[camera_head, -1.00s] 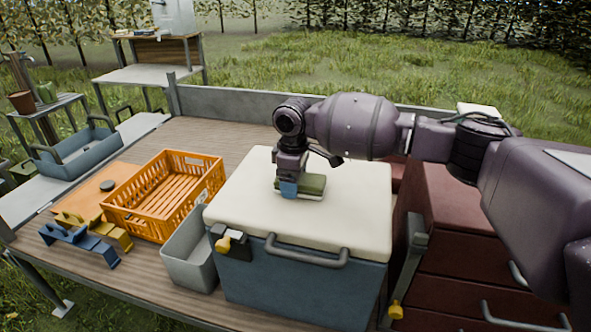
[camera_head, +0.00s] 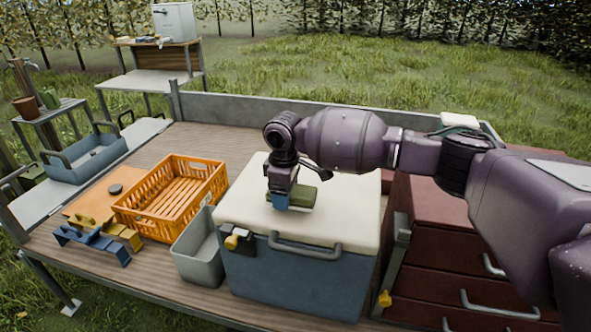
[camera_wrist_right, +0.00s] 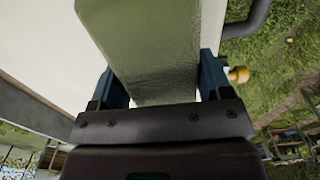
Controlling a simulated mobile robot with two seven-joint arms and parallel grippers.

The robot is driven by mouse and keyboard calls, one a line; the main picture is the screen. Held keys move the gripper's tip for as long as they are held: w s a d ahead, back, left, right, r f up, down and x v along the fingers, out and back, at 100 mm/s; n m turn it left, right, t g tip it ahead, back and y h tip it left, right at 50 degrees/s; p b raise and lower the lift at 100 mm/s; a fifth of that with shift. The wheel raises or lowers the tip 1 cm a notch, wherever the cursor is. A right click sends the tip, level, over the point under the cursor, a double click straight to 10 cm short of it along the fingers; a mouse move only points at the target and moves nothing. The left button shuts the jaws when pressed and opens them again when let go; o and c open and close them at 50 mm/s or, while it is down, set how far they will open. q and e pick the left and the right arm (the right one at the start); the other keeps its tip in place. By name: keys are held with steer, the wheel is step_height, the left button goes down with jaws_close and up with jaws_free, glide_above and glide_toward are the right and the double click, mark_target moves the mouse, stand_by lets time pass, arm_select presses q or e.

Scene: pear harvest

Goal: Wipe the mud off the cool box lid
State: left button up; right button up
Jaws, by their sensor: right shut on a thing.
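The cool box (camera_head: 300,268) is blue with a cream lid (camera_head: 345,222) and stands on the wooden deck. My right gripper (camera_head: 281,203) is over the lid's left part, shut on a green sponge-like block (camera_head: 304,196). The block lies at the lid's surface; whether it presses on it is hard to tell. In the right wrist view the green block (camera_wrist_right: 150,50) fills the space between the two blue fingers (camera_wrist_right: 155,92). No mud shows on the visible lid; the part under the block and arm is hidden. My left gripper is not in view.
An orange crate (camera_head: 217,186) and a grey bin (camera_head: 199,268) stand left of the cool box. A dark red drawer cabinet (camera_head: 440,246) is close on its right. Blue and yellow brackets (camera_head: 92,243) lie at the deck's left front. A grey handle (camera_head: 305,247) sticks out at the lid's front.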

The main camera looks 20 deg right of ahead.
steer(key=shift+r+p, duration=0.3)
steer(key=shift+r, duration=0.05)
step_height(320, 180, up, 2)
steer(key=p, duration=0.2)
steer(key=shift+r+p, duration=0.25)
steer(key=shift+p, duration=0.1)
steer(key=shift+r+p, duration=0.3)
steer(key=shift+p, duration=0.15)
steer(key=shift+r+p, duration=0.65)
steer(key=shift+r, duration=0.25)
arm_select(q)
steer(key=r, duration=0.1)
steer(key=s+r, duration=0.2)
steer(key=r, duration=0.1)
